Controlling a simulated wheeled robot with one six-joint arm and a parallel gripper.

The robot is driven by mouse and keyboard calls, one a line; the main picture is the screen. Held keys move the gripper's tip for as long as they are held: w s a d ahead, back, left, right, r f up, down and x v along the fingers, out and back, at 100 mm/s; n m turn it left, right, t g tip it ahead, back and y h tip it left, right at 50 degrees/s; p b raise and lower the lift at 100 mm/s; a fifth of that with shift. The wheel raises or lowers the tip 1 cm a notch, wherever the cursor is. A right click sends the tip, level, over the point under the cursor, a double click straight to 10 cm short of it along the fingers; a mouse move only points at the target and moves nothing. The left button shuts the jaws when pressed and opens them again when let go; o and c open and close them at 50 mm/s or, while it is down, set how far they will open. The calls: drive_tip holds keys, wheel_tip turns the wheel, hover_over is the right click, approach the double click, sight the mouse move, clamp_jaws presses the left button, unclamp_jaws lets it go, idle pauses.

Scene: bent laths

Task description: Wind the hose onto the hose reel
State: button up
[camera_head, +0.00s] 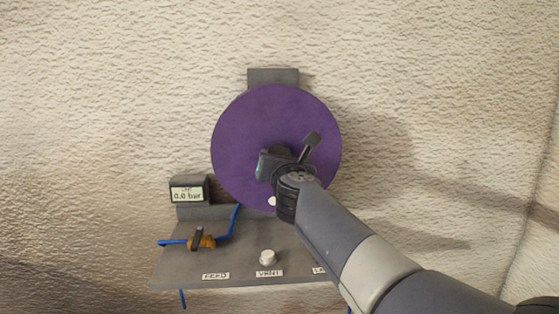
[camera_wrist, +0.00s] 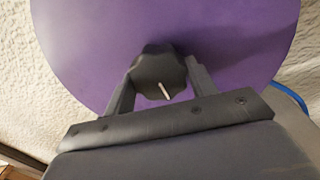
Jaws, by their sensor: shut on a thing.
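The hose reel shows as a large purple disc (camera_head: 240,130) on the wall; it also fills the upper wrist view (camera_wrist: 85,40). My gripper (camera_wrist: 155,85) is shut on a dark lobed knob (camera_wrist: 158,66) with a white mark, in front of the disc. In the head view my gripper (camera_head: 268,164) is over the disc's middle, and my arm hides the knob. The blue hose (camera_head: 235,222) runs from a brass valve (camera_head: 202,241) up behind the disc's lower left edge. A piece of blue (camera_wrist: 292,95) shows at the right in the wrist view.
A grey shelf (camera_head: 230,263) below the reel bears the valve, a silver knob (camera_head: 267,257) and labels. A gauge (camera_head: 189,191) at its left reads about 0.0 bar. My arm covers the shelf's right part. Bare textured wall surrounds the reel.

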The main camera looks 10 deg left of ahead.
drive_tip(key=o, duration=1.4)
drive_tip(key=shift+c, duration=0.2)
drive_tip(key=shift+s, duration=0.1)
drive_tip(key=v, duration=1)
drive_tip(key=shift+s+b, duration=0.25)
drive_tip(key=shift+b, duration=0.15)
drive_tip(key=shift+d+f, duration=0.1)
drive_tip(key=shift+d, duration=0.05)
